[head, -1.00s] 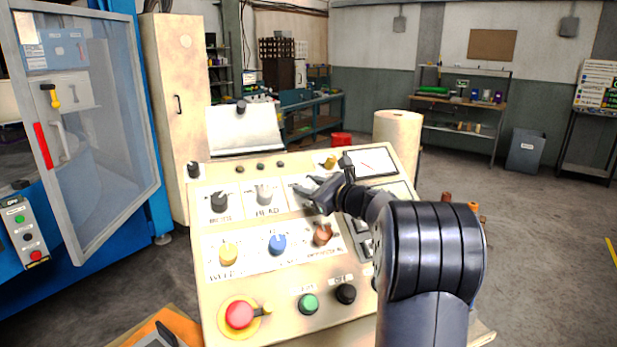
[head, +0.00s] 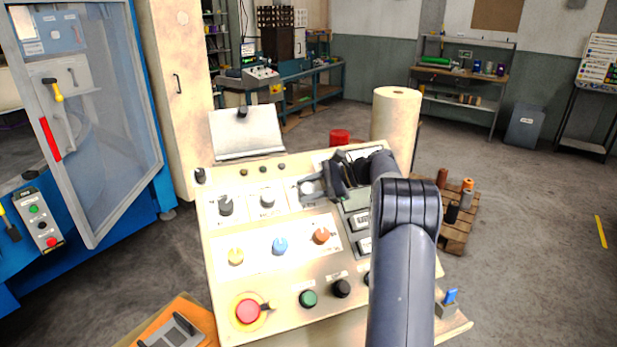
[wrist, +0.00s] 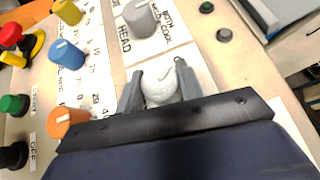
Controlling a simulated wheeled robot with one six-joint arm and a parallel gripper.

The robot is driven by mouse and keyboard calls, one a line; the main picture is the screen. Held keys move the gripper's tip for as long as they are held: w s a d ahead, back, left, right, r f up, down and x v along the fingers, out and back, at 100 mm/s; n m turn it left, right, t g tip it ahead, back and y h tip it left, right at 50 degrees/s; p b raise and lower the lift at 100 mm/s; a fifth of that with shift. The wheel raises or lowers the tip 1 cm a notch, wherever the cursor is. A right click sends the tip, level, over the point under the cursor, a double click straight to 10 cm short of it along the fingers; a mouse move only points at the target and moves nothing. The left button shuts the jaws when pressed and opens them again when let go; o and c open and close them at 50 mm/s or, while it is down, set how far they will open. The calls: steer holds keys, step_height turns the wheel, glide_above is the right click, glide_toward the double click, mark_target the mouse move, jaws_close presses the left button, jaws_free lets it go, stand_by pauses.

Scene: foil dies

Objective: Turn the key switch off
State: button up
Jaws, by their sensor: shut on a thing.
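A sloped cream control panel (head: 290,285) carries rows of knobs and buttons. My gripper (head: 322,186) is at the right end of its top knob row. In the wrist view my gripper (wrist: 161,92) is shut around a pale round knob (wrist: 162,82), one finger on each side. The same pale knob shows partly in the head view (head: 306,188). The grey knob marked HEAD (wrist: 140,18) is beside it. I cannot make out a key switch now; the brass-coloured piece seen earlier near the panel's upper right is hidden behind my gripper and arm.
Below are a red emergency stop (head: 247,311) and a green button (head: 308,299). A clear machine door (head: 95,130) stands at left.

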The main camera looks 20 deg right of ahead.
steer(key=shift+r+n+g+p, duration=0.1)
steer(key=shift+n+g+p, duration=0.5)
steer(key=shift+p, duration=0.15)
steer(key=shift+g, duration=0.3)
steer(key=o, duration=1)
steer(key=shift+d, duration=0.1)
steer(key=b+v, duration=0.1)
steer(key=v, duration=0.9)
steer(key=shift+s+r, duration=0.2)
steer(key=shift+d, duration=0.15)
